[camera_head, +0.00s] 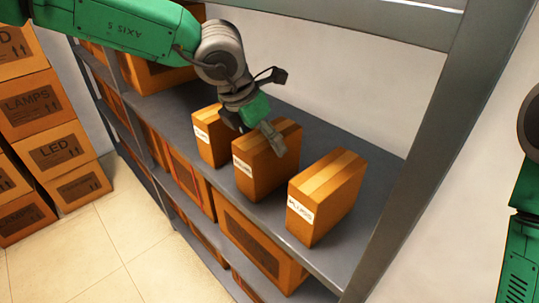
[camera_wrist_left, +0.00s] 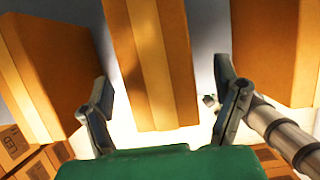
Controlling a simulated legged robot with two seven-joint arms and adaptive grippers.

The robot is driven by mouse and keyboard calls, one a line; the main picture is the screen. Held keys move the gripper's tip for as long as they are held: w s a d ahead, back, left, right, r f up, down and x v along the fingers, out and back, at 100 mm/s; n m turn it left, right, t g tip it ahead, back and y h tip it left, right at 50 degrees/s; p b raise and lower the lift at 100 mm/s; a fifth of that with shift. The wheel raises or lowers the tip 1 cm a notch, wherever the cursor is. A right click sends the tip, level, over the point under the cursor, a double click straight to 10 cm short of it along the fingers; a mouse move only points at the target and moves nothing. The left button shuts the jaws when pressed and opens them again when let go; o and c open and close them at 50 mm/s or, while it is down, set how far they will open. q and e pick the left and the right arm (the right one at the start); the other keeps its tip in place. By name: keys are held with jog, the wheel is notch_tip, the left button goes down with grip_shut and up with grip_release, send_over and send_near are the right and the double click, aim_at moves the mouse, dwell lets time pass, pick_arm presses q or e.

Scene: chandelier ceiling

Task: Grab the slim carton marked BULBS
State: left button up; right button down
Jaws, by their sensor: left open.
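Three slim orange-brown cartons with white front labels stand upright in a row on the grey shelf (camera_head: 374,157): a left carton (camera_head: 218,148), a middle carton (camera_head: 266,177) and a right carton (camera_head: 327,200). The label print is too small to read surely, so I cannot tell which says BULBS. My left gripper (camera_head: 258,134) is open over the middle carton. In the left wrist view the middle carton (camera_wrist_left: 150,60) lies between the spread fingers of my left gripper (camera_wrist_left: 163,82), with gaps on both sides. My right gripper is out of view.
The left carton (camera_wrist_left: 40,70) and another carton (camera_wrist_left: 268,55) flank the fingers closely. A grey shelf post (camera_head: 440,120) rises at the right. Larger boxes (camera_head: 250,240) fill the lower shelf. Stacked LAMPS and LED boxes (camera_head: 50,130) stand at the left, on tiled floor (camera_head: 110,240).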

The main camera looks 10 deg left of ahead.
pick_arm(q)
jog(key=shift+w+d+r, duration=0.1)
jog(key=shift+w+d, duration=0.3)
jog(key=shift+d, duration=0.25)
jog(key=shift+w+d, duration=0.15)
jog(key=shift+w, duration=0.15)
jog(key=f, duration=0.1)
jog(key=w+f, duration=0.1)
jog(key=f, duration=0.1)
jog(key=a+f, duration=0.1)
jog(key=shift+w+f, duration=0.25)
jog(key=shift+f, duration=0.1)
jog(key=shift+s+d+f, duration=0.1)
jog(key=shift+s+d, duration=0.05)
jog(key=shift+d, duration=0.55)
jog(key=shift+w+d, duration=0.1)
jog(key=shift+w, duration=0.1)
jog(key=shift+c, duration=0.3)
jog(key=c, duration=1.3)
jog(key=shift+s+a, duration=0.15)
jog(key=shift+a, duration=0.25)
jog(key=shift+c, duration=0.8)
